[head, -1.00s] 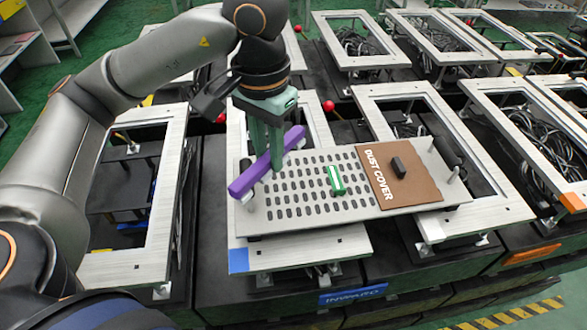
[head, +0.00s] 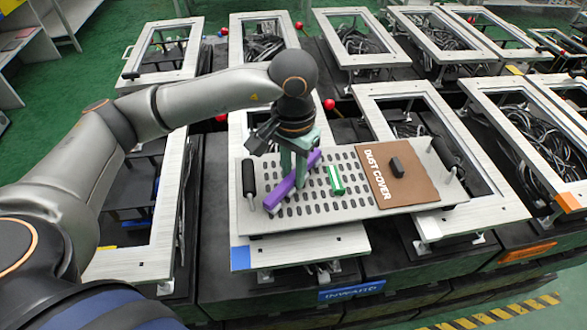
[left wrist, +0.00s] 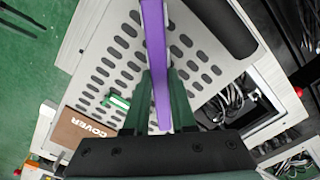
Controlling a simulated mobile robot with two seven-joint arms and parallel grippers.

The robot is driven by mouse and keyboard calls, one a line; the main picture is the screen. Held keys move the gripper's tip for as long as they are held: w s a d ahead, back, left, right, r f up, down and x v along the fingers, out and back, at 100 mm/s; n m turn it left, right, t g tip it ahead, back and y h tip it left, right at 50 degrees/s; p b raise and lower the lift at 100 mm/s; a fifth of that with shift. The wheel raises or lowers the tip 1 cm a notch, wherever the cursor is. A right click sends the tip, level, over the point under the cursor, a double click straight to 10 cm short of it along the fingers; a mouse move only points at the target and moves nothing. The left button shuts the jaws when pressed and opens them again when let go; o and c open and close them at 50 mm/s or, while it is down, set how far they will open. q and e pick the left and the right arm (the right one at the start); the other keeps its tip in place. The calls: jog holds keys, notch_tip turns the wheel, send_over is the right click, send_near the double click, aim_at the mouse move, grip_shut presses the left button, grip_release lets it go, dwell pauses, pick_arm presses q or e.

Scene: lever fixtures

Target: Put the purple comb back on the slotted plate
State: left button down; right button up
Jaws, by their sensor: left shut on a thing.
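The purple comb (head: 287,190) is a long bar held by my left gripper (head: 300,178), which is shut on it. The comb lies diagonally over the left part of the slotted plate (head: 350,212), a light grey board with rows of dark oval slots. The comb is low over the plate; I cannot tell whether it touches or sits in the slots. In the left wrist view the comb (left wrist: 156,50) runs up between the green fingers (left wrist: 160,95), over the slots. The comb's underside is hidden. My right gripper is not in view.
On the plate are a green-and-white block (head: 336,180) right of the comb, a brown dust cover (head: 405,188) with a black knob, and black handles at the left (head: 249,178) and right (head: 443,153) ends. Metal frames surround the plate.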

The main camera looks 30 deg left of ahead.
aim_at(294, 174)
pick_arm(q)
jog(key=shift+f+b, duration=0.2)
jog(key=shift+b, duration=0.1)
jog(key=c, duration=0.7)
grip_release()
jog(key=shift+c, duration=0.2)
jog(key=shift+r, duration=0.1)
jog(key=shift+r+p, duration=0.3)
jog(key=shift+p, duration=0.25)
notch_tip(294, 174, up, 12)
jog(key=b, duration=0.1)
jog(key=shift+f, duration=0.15)
